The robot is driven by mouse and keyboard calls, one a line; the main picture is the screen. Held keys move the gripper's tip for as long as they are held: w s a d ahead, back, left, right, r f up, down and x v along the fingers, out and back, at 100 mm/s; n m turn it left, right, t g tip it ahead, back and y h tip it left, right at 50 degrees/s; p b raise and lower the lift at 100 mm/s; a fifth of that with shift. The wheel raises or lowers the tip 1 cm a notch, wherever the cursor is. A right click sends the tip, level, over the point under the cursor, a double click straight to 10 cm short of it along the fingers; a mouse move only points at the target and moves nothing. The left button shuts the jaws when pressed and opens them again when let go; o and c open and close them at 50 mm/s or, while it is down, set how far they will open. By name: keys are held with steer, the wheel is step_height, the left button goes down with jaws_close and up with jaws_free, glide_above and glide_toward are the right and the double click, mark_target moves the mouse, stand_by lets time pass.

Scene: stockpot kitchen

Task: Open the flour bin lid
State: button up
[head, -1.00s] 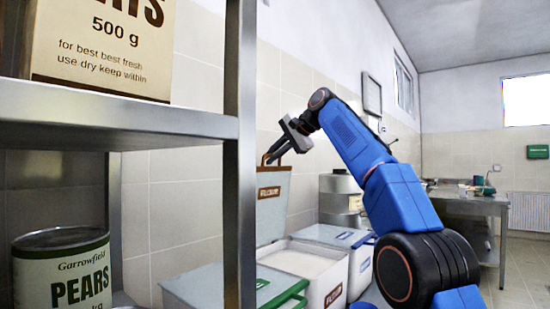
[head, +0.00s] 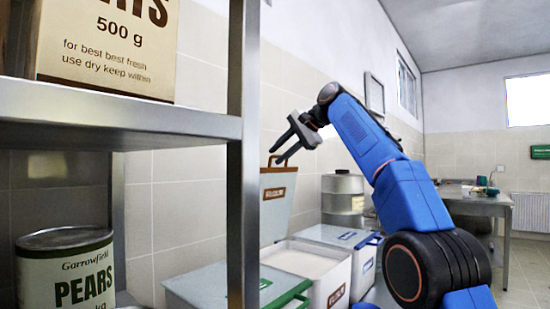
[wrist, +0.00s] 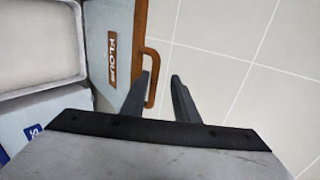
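The flour bin (head: 340,272) stands open in the head view, with white flour inside. Its lid (head: 275,205) stands upright at the back against the tiled wall, with a brown label and a brown handle (head: 271,160) on its top edge. In the wrist view the lid (wrist: 110,15), its handle (wrist: 151,95) and part of the open bin (wrist: 45,88) show. My gripper (head: 278,156) is at the handle, its fingers spread. In the wrist view the gripper (wrist: 160,80) has a clear gap between its fingers, with the handle beside the left finger. I cannot tell whether they touch.
A closed bin with a blue handle (head: 345,237) stands right of the flour bin, and a green-handled bin (head: 215,287) left. A metal canister (head: 342,190) stands behind. A steel shelf post (head: 242,190) and shelf with pears packages are close at left. A table (head: 475,205) is at right.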

steer(key=v, duration=0.9)
steer(key=shift+s, duration=0.2)
steer(key=shift+d, duration=0.15)
steer(key=shift+r, duration=0.1)
jaws_close()
steer(key=s+d+f+t+y, duration=0.4)
steer(key=s+d+f+y, duration=0.15)
steer(key=d+f, duration=0.2)
steer(key=x, duration=1.3)
steer(key=shift+w+r, duration=0.35)
steer(key=shift+w, duration=0.1)
